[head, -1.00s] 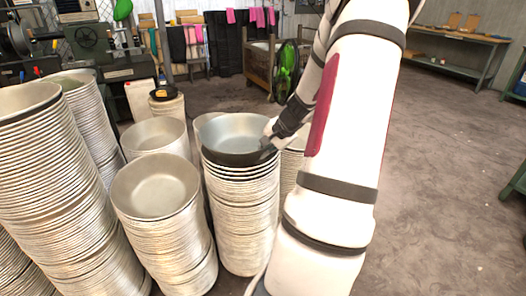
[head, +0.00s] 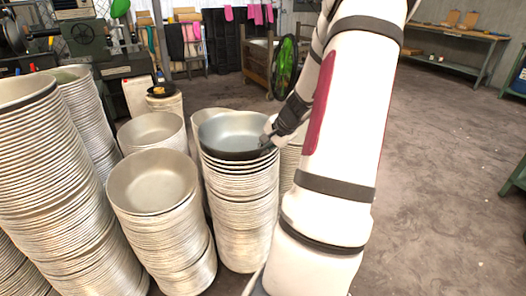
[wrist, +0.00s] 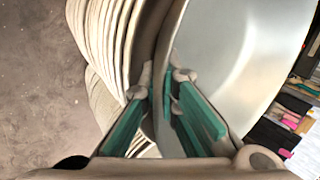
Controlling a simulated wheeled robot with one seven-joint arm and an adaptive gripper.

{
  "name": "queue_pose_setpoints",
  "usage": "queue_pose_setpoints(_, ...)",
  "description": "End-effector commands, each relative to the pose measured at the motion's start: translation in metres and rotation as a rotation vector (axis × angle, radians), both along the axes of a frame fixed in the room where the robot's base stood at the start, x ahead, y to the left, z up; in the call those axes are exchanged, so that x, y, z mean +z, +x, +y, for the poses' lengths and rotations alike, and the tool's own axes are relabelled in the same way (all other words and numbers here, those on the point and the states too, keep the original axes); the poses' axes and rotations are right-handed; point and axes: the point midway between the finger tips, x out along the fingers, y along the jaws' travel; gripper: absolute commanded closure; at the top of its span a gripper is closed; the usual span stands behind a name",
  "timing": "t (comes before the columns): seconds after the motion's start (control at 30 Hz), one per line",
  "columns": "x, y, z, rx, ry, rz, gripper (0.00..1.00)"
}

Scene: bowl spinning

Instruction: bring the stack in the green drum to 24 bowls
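Several tall stacks of grey metal bowls stand in the head view. The top bowl (head: 234,128) of the middle-right stack (head: 240,210) sits a little apart from those below, with a dark band of its outer wall showing. My gripper (head: 269,141) is at the right side of that bowl's rim. In the wrist view, the teal-padded fingers of my gripper (wrist: 163,82) lie close on either side of the rim, one inside the bowl (wrist: 225,60) and one outside, and look shut on it. I cannot make out a green drum for certain; a green round thing (head: 285,66) stands at the back.
A lower stack (head: 153,182) stands just left, with a taller stack (head: 30,150) beyond it. Another stack (head: 152,132) is behind. Part of a stack shows behind my arm. The floor (head: 440,180) on the right is clear. A workbench (head: 455,37) stands at the back right.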

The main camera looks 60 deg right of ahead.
Motion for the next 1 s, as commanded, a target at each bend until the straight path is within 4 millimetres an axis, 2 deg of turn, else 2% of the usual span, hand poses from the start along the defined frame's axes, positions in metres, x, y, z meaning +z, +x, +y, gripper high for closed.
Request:
queue_pose_setpoints(0.2, 0.001, 0.000, 0.000, 0.000, 0.000, -0.001, 1.00)
queue_pose_setpoints(0.3, 0.000, 0.000, 0.000, 0.000, 0.000, -0.001, 0.74)
queue_pose_setpoints(0.33, 0.000, 0.000, 0.000, 0.000, 0.000, 0.000, 0.72)
queue_pose_setpoints(0.77, -0.001, -0.003, 0.001, -0.001, 0.003, 0.002, 0.72)
queue_pose_setpoints(0.87, 0.006, -0.007, 0.001, -0.002, 0.001, 0.003, 0.72)
queue_pose_setpoints(1.0, 0.026, -0.019, 0.002, -0.002, -0.003, 0.002, 0.72)
